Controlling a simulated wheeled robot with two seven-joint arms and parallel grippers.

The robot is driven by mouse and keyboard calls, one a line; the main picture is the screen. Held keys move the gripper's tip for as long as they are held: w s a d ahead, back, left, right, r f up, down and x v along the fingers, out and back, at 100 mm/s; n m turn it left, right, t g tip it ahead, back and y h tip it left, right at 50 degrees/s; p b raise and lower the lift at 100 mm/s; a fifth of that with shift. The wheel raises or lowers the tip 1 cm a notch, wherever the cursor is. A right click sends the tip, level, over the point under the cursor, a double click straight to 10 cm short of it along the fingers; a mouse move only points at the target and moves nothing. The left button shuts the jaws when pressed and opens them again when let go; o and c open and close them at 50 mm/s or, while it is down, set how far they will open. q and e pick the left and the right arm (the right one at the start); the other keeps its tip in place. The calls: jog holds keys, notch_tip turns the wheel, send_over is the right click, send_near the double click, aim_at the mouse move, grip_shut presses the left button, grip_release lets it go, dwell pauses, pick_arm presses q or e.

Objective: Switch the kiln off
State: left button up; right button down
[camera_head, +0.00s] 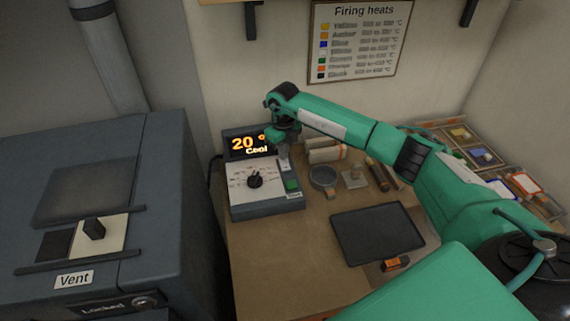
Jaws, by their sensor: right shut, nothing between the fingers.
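The kiln (170,180) is the large dark grey box at the left, with "Vent" and "Locked" labels on it. Its control box (265,205) sits on the bench, with a dark dial (255,181) on a pale face and a green switch (292,185) at the right side. The display (247,144) behind it reads "20 °" and "Cool", partly covered by my arm. My right gripper (284,156) is shut and points down above the control box's back right part, near the green switch. I cannot tell whether it touches the box. My left gripper is not in view.
A dark tray (378,234) lies on the bench (290,265), with a small orange-and-black item (395,263) in front. A round dish (323,178) and small tools stand right of the control box. Sorted trays (480,155) lie behind my right arm. A firing heats chart (362,40) hangs on the wall.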

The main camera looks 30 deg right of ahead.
jog(key=shift+f+b, duration=0.35)
jog(key=shift+f, duration=0.15)
jog(key=shift+r+p, duration=1.75)
jog(key=shift+r, duration=1.85)
